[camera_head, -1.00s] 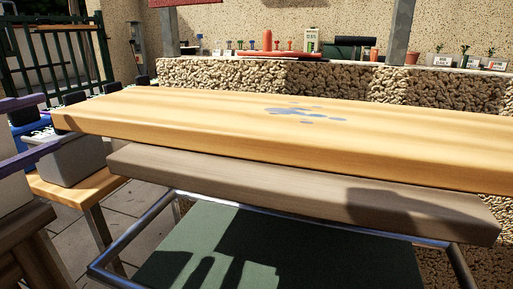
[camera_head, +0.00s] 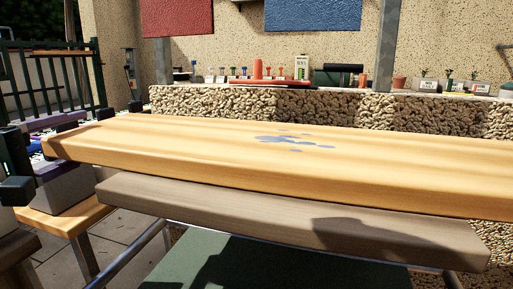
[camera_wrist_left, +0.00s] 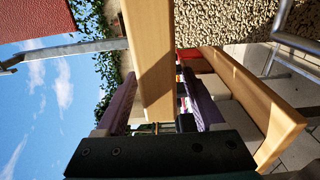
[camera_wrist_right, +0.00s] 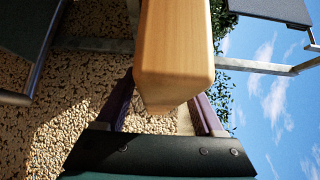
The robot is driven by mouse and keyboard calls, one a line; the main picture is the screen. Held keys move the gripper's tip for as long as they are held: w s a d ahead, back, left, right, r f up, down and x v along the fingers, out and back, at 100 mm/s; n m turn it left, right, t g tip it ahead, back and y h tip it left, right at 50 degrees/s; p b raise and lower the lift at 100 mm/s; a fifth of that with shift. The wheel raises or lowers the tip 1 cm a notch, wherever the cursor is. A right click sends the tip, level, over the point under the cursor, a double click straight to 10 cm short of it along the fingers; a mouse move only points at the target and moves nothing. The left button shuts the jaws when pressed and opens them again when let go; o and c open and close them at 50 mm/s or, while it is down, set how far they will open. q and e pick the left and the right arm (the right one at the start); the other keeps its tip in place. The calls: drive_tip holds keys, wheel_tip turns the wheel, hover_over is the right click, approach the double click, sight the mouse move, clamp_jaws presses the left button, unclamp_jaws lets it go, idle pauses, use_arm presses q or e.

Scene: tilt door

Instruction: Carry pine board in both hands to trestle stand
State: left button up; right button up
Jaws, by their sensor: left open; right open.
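The pine board (camera_head: 200,150) is pale wood with blue-grey stains on top. It lies level across the head view, and its right end runs out of the picture. Directly below it is a grey-brown beam (camera_head: 280,215) above a metal frame, seemingly the trestle stand; I cannot tell if the two touch. My left gripper (camera_head: 53,146) is open at the board's left end, one purple finger above and one below. The left wrist view shows the board (camera_wrist_left: 154,60) between the open fingers. My right gripper (camera_wrist_right: 163,100) is open, with the board's end (camera_wrist_right: 174,75) between its fingers.
A green panel (camera_head: 270,262) lies under the beam. A lower wooden bench (camera_head: 70,215) with grey bins stands at the left. Behind is a rough stone wall (camera_head: 220,105) with small pots and goods on its ledge. A green fence (camera_head: 50,80) is at the far left.

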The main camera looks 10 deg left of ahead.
use_arm(q)
drive_tip(key=shift+w, duration=0.75)
use_arm(e)
drive_tip(key=shift+w+a, duration=0.5)
drive_tip(key=shift+w, duration=0.05)
use_arm(q)
drive_tip(key=shift+c, duration=0.2)
use_arm(e)
drive_tip(key=shift+c, duration=0.2)
use_arm(q)
clamp_jaws()
use_arm(e)
clamp_jaws()
use_arm(q)
drive_tip(key=shift+s+r, duration=0.1)
drive_tip(key=shift+r, duration=0.15)
use_arm(e)
drive_tip(key=shift+s+r, duration=0.1)
drive_tip(key=shift+r, duration=0.15)
